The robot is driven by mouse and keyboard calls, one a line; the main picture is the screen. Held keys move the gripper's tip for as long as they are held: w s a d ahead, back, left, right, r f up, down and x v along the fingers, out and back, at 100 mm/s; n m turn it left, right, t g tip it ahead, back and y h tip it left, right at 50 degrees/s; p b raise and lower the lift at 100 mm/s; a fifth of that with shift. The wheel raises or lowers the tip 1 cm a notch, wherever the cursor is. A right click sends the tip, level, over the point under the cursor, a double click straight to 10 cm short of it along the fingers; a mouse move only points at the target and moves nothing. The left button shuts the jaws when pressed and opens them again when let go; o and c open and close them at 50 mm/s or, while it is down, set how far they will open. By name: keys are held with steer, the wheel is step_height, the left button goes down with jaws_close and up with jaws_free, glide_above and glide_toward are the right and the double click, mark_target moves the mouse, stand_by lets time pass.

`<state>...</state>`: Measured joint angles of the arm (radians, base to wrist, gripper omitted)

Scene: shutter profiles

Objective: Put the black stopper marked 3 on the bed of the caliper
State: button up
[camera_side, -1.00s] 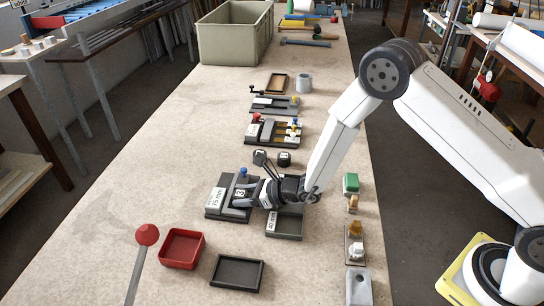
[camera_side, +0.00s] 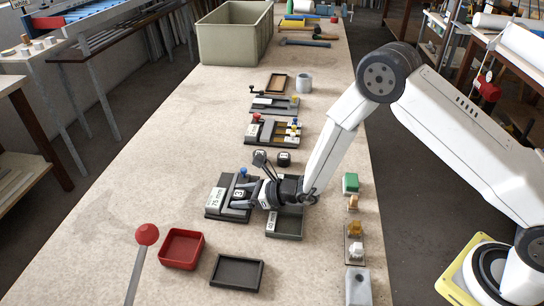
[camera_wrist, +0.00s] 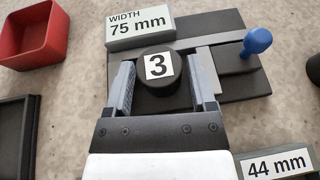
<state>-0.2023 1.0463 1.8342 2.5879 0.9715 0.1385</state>
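The black stopper marked 3 (camera_wrist: 158,72) stands upright on the dark bed of the caliper (camera_wrist: 230,88), beside the grey bar. The caliper carries a "WIDTH 75 mm" label (camera_wrist: 140,27) and a blue knob (camera_wrist: 257,40). In the side view the stopper (camera_side: 239,193) shows at the caliper (camera_side: 216,208). My gripper (camera_wrist: 164,85) is open around the stopper, one finger on each side, with a visible gap at the right finger. The stopper's foot is partly hidden.
A red bin (camera_side: 181,249) and an empty black tray (camera_side: 237,271) are in front. Small blocks line the right edge.

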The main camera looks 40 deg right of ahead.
steer(key=shift+s+d+f, duration=0.2)
steer(key=shift+s+f, duration=0.15)
steer(key=shift+f, duration=0.2)
steer(key=shift+r, duration=0.45)
steer(key=shift+r+v, duration=0.2)
steer(key=shift+v, duration=2.8)
steer(key=shift+r+v, duration=0.2)
steer(key=shift+v, duration=2.75)
steer(key=shift+w+a+g, duration=0.1)
steer(key=shift+w+g, duration=0.1)
steer(key=shift+g, duration=0.1)
